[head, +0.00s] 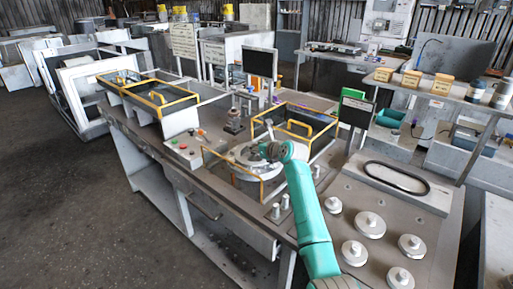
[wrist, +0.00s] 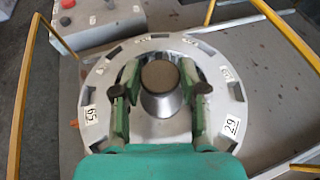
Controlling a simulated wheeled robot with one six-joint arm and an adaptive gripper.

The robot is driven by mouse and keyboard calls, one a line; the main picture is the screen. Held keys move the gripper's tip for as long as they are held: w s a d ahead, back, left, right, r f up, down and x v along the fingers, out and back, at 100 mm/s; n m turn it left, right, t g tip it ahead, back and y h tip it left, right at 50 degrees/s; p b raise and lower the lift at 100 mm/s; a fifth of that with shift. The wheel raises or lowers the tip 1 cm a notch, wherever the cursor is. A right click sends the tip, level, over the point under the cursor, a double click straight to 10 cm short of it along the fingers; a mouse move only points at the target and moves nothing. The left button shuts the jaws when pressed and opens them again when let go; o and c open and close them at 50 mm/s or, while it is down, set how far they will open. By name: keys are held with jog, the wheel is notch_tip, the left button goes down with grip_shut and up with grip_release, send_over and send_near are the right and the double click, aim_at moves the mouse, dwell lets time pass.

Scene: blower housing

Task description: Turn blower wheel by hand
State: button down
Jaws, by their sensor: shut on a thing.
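The blower wheel is a round grey disc with slots and numbered labels around its rim. In the wrist view the wheel (wrist: 222,72) fills the middle, with a dark-topped hub knob (wrist: 160,77) at its centre. My gripper (wrist: 160,90) has its two green fingers on either side of the hub, shut on it. In the head view the wheel (head: 240,154) sits on the bench, and my gripper (head: 274,151) reaches over it from the right. My gripper hides part of the wheel there.
Yellow rails (wrist: 290,35) stand close around the wheel. A control box (wrist: 90,20) with a red button is at the upper left in the wrist view. Several round metal weights (head: 370,224) stand on the bench at the right. A dark monitor (head: 260,63) stands behind.

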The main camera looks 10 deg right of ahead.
jog(key=shift+d, duration=0.1)
jog(key=shift+w+d+n+g+y, duration=0.1)
jog(key=shift+n+g+y, duration=0.4)
jog(key=shift+n+y, duration=0.3)
jog(key=shift+n+g+y, duration=0.6)
jog(key=shift+n+y, duration=0.4)
jog(key=c, duration=0.6)
grip_release()
jog(key=shift+c, duration=0.2)
jog(key=v, duration=1.2)
